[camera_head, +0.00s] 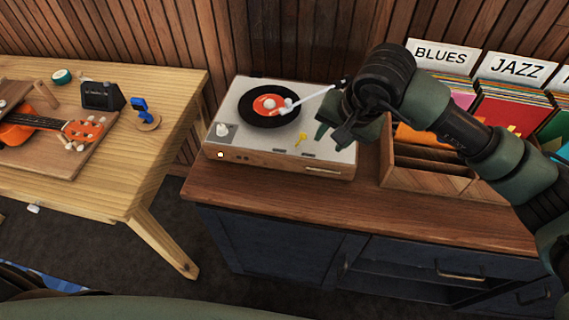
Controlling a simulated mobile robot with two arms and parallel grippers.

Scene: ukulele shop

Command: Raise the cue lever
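The turntable (226,148) is a white-topped, wood-sided player on the dark blue cabinet, with a black record (251,116) with an orange label on its platter. The white tonearm (312,96) reaches over the record from the back right. A small yellow piece (301,138), which looks like the cue lever, stands on the deck in front of the tonearm. My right gripper (331,139) hangs over the deck's right part, just right of the yellow piece and apart from it in the picture. Its fingers look spread and empty. My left gripper is out of view.
A wooden record crate (430,180) with BLUES and JAZZ dividers stands close to the right of the turntable, partly behind my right arm. The cabinet top in front (270,195) is clear. A workbench (110,190) with an orange ukulele (35,125) is at left.

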